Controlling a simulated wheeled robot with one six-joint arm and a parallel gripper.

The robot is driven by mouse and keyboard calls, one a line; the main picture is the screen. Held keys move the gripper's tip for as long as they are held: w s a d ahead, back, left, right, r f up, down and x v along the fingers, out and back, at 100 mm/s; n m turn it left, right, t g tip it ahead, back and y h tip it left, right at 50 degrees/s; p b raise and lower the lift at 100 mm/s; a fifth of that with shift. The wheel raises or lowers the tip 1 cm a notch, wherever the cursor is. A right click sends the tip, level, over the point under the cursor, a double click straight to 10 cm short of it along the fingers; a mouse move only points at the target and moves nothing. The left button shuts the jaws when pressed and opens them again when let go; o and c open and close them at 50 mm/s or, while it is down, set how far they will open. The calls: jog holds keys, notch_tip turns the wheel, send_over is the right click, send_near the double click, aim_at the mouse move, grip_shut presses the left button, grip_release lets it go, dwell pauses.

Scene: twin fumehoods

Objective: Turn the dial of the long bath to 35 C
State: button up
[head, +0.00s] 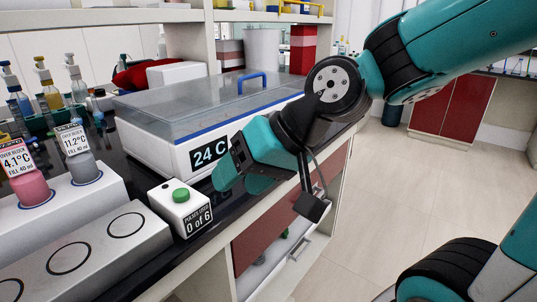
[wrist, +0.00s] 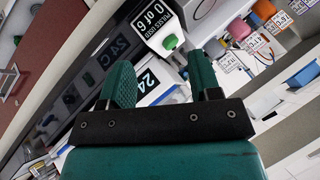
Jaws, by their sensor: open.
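The long bath (head: 165,140) is a white box with a clear lid and a blue handle, on the dark bench in the head view. Its front display (head: 209,152) reads 24 C. My gripper (head: 240,178) is at the bath's front face, just right of the display. In the wrist view my gripper (wrist: 162,64) has its two teal fingers apart, with nothing held between them. I cannot make out the bath's dial; my gripper and wrist cover that part of the front.
A white box with a green button (head: 180,195), labelled 0 of 6, stands left of my gripper. Bottles (head: 75,80) stand at the back left.

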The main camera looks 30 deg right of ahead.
jog(key=w+d+f+m+t+b, duration=0.5)
jog(key=w+d+f+m+b, duration=0.1)
jog(key=d+b, duration=0.1)
jog(key=w+d+f+m+t+h+b, duration=0.1)
jog(key=w+d+m+t+h+b, duration=0.1)
jog(key=d+m+t+h+b, duration=1.1)
jog(key=w+d+g+y+p, duration=0.1)
jog(key=w+y+p, duration=0.1)
jog(key=p, duration=0.3)
jog(key=w+d+n+g+y+p, duration=0.1)
jog(key=w+g+y+p, duration=0.1)
jog(key=p, duration=0.4)
jog(key=w+d+n+g+y+p, duration=0.1)
jog(key=w+g+p, duration=0.1)
jog(key=w+p, duration=0.2)
jog(key=shift+w+r+y+p, duration=0.3)
jog(key=shift+w+y+p, duration=0.1)
jog(key=shift+p, duration=0.85)
jog(key=w+p, duration=0.3)
jog(key=w, duration=0.1)
jog(key=w+p, duration=0.3)
jog(key=shift+w+d+p, duration=0.2)
jog(key=shift+w+p, duration=0.15)
jog(key=shift+p, duration=0.05)
jog(key=shift+w+f, duration=0.25)
jog(key=shift+w, duration=0.35)
jog(key=shift+p, duration=0.3)
jog(key=c, duration=0.9)
